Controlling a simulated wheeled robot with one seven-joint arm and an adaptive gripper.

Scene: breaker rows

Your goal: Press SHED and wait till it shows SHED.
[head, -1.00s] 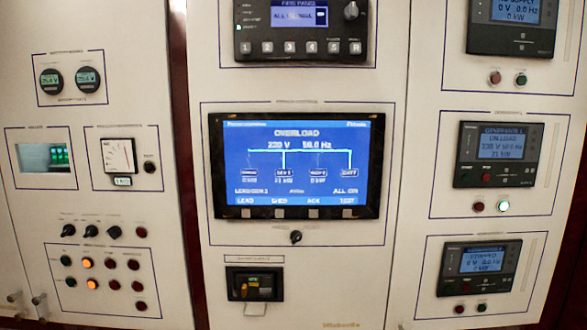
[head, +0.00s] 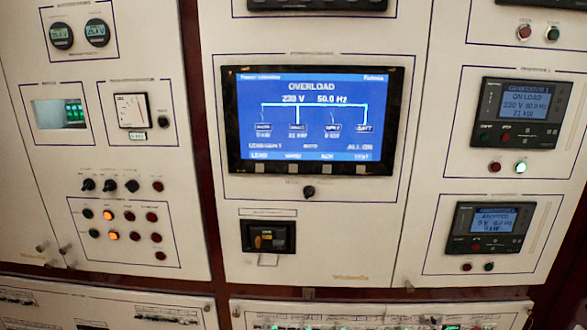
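A wide black-framed display (head: 312,115) is in the upper middle of the head view. Its blue screen reads OVERLOAD, 230 V and 50.0 Hz, with ALL ON at the lower right. Along the screen's bottom edge is a row of labels; the SHED label (head: 293,157) is second from the left, small and blurred. Below it, a small pale square key (head: 293,169) sits in the black frame, second in the row of keys. My gripper is not in the frame, so nothing of mine is seen touching the display.
A small dark knob (head: 309,192) sits below the display. Lower is a black recessed unit (head: 268,237). Generator controllers (head: 522,112) are at right, the upper reading ON LOAD. Knobs and lit orange buttons (head: 107,215) are at left. A lower panel row (head: 385,308) runs along the bottom.

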